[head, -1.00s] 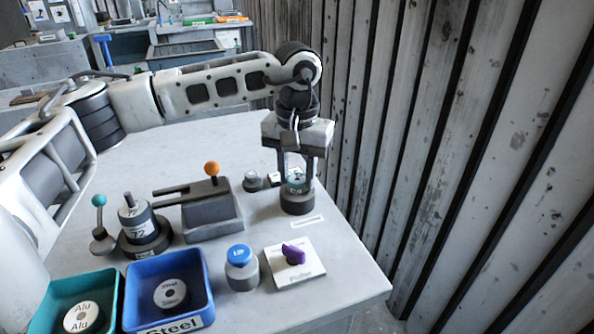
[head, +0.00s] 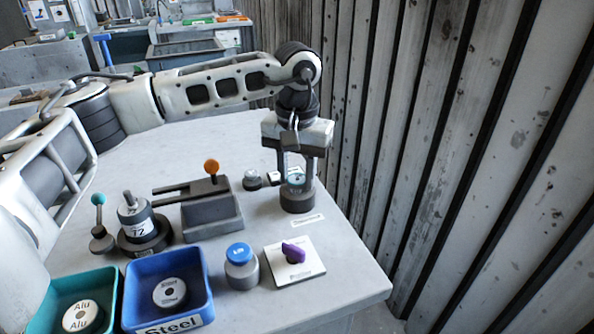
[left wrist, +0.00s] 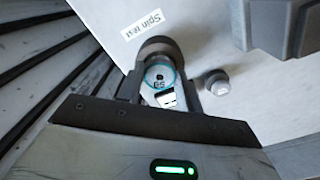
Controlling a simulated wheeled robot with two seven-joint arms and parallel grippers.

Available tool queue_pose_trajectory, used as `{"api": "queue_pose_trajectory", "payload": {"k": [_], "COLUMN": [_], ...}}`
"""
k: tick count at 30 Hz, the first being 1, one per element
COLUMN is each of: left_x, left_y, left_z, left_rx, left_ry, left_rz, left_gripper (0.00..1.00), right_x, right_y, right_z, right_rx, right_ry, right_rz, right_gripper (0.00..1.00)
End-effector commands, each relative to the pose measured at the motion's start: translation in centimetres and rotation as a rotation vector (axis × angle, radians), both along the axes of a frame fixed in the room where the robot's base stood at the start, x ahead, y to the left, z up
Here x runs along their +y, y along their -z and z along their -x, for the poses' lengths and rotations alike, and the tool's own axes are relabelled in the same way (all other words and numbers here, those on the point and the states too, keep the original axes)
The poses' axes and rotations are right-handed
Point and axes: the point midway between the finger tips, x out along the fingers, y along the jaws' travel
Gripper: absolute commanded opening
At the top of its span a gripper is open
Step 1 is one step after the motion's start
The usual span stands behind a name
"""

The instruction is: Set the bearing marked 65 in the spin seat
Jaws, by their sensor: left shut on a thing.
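The bearing marked 65 (left wrist: 159,76) is a pale disc with a teal ring, in the left wrist view. In the head view the bearing (head: 296,180) is at the top of the dark round spin seat (head: 297,201). The seat (left wrist: 158,46) also shows behind it in the left wrist view. My left gripper (head: 298,178) points straight down with its fingers on either side of the bearing, shut on it. I cannot tell whether the bearing is fully down in the seat. My right gripper is not in view.
A Spin test label (left wrist: 142,24) lies by the seat. A small grey round part (head: 252,180) stands left of it. An orange-knobbed press (head: 211,212), a purple knob on a white plate (head: 295,262), a blue-capped pot (head: 241,268), a blue Steel tray (head: 205,291) and a teal tray (head: 107,280) stand nearer.

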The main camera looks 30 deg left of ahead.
Motion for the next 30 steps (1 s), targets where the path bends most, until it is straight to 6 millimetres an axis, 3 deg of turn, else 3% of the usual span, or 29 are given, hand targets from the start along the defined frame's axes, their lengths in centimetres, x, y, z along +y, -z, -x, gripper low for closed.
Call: {"api": "queue_pose_trajectory", "payload": {"k": [11,12,14,20,22,23,30], "left_x": [-0.03,-0.03,-0.03,-0.03,-0.02,-0.02,-0.02], "left_y": [0.86,0.76,0.75,0.75,0.78,0.78,0.75], "left_z": [-0.01,-0.02,-0.02,-0.02,0.00,0.00,0.00], "left_rx": [0.000,0.000,0.000,0.000,0.000,0.000,0.000], "left_ry": [0.000,0.000,0.000,0.000,0.000,0.000,0.000], "left_rz": [0.001,0.001,0.001,0.000,0.000,0.000,0.000], "left_gripper": [0.08,0.43,0.60,0.60,0.77,0.79,0.79], "right_x": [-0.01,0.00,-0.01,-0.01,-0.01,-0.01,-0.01], "right_y": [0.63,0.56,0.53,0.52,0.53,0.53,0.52], "right_z": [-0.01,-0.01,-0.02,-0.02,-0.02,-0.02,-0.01], "right_rx": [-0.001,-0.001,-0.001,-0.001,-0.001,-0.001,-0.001], "right_ry": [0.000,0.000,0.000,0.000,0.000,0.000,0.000], "right_rz": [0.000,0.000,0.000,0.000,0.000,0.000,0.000], "right_gripper": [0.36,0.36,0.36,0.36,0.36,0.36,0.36]}}
